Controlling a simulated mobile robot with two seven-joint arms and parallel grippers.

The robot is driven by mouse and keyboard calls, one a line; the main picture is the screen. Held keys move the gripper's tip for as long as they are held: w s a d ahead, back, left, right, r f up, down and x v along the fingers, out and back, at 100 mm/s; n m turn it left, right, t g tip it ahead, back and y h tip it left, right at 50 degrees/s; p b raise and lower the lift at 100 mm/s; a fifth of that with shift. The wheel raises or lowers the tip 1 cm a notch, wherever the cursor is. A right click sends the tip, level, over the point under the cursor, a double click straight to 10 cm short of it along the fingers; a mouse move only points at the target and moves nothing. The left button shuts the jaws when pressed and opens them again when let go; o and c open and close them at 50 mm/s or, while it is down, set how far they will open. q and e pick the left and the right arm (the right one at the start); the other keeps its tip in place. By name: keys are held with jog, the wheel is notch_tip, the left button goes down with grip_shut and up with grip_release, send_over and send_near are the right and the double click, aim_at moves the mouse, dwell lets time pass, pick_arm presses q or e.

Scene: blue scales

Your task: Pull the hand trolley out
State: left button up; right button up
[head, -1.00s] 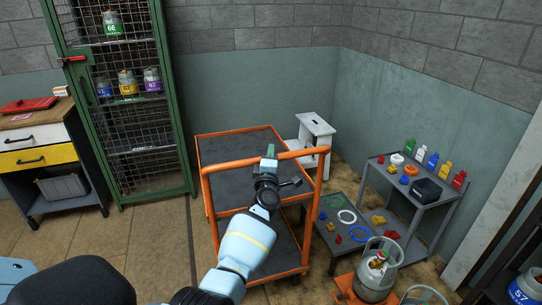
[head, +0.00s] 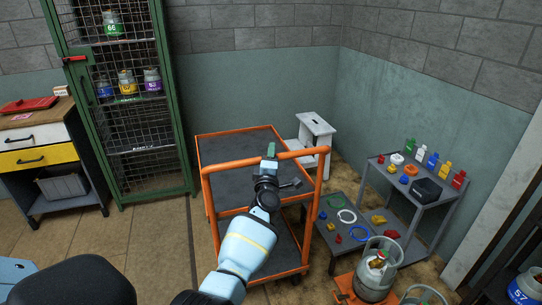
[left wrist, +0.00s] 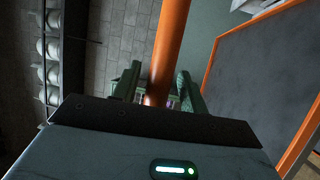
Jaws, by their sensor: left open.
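The hand trolley (head: 225,150) has an orange tube frame and grey shelves, and stands in the middle of the head view. Its orange handle bar (head: 228,164) runs across the near side of the top. My left gripper (head: 270,153) is at this bar, right of its middle. In the left wrist view, the orange bar (left wrist: 171,45) passes between the two green fingers of my left gripper (left wrist: 158,86), which stand apart on either side of it. The fingers are open and do not clamp the bar. My right gripper is not in view.
A white step stool (head: 316,126) stands behind the trolley. A grey stepped stand (head: 418,208) with small coloured items and a gas cylinder (head: 376,275) on an orange base are close on the right. A green mesh cage (head: 187,130) stands left. Floor (head: 150,235) left of the trolley is clear.

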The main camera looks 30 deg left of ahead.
pick_arm(q)
jog(key=p+v, duration=0.1)
jog(key=v, duration=0.6)
jog(key=shift+s, duration=0.15)
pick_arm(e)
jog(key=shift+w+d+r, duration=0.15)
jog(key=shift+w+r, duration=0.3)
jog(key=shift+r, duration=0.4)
